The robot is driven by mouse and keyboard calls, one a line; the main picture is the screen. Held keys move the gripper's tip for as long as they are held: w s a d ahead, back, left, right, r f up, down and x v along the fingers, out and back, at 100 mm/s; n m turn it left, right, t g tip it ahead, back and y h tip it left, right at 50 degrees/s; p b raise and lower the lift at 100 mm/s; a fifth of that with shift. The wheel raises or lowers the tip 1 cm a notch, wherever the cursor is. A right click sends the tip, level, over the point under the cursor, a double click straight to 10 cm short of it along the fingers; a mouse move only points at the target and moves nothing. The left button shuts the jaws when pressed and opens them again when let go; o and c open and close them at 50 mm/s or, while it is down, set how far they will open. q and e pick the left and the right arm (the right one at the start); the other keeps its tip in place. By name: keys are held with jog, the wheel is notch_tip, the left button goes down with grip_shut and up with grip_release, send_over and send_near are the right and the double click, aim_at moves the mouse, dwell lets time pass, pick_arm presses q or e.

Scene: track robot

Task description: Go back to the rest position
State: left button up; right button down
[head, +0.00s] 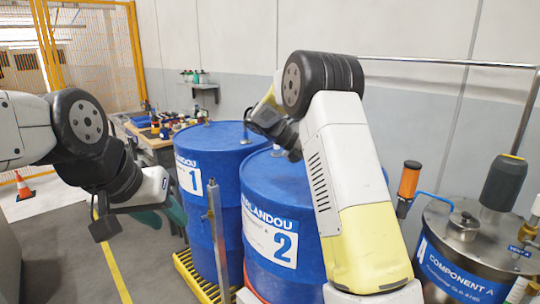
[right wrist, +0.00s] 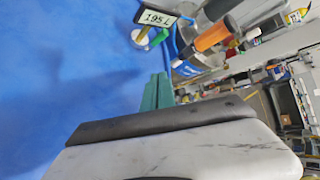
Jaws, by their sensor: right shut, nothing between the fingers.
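My left gripper (head: 158,215) hangs at the left in the head view, beside drum 1 and apart from the rest of the arm's surroundings. Its teal fingers show edge-on, so I cannot tell how far apart they are. My right arm rises in front of drum 2 and bends back over the drums; in the head view its fingers are hidden. In the right wrist view my right gripper's teal fingers (right wrist: 158,92) are together and empty, with a blue drum surface behind and beside them.
Blue drum 1 (head: 215,146) and blue drum 2 (head: 270,185) stand on a yellow-edged pallet. A steel-topped Component A tank (head: 462,262) is at the right. A cluttered workbench (head: 146,138) is behind. Open floor with an orange cone (head: 22,186) lies left.

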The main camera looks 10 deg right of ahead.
jog(key=s+a+r+m+t+y, duration=0.1)
jog(key=s+a+m+t+y, duration=0.1)
jog(key=s+m, duration=0.6)
jog(key=s+a+r+m+t+y, duration=0.2)
jog(key=s+m+y, duration=0.4)
jog(key=s+m, duration=0.3)
jog(key=s+a+r+m+t+y, duration=0.1)
jog(key=s+a+m+t+y, duration=0.3)
jog(key=s+m, duration=0.5)
jog(key=s+a, duration=0.2)
jog(key=shift+s+r+y, duration=0.35)
jog(key=shift+r+y, duration=0.05)
jog(key=shift+a, duration=0.1)
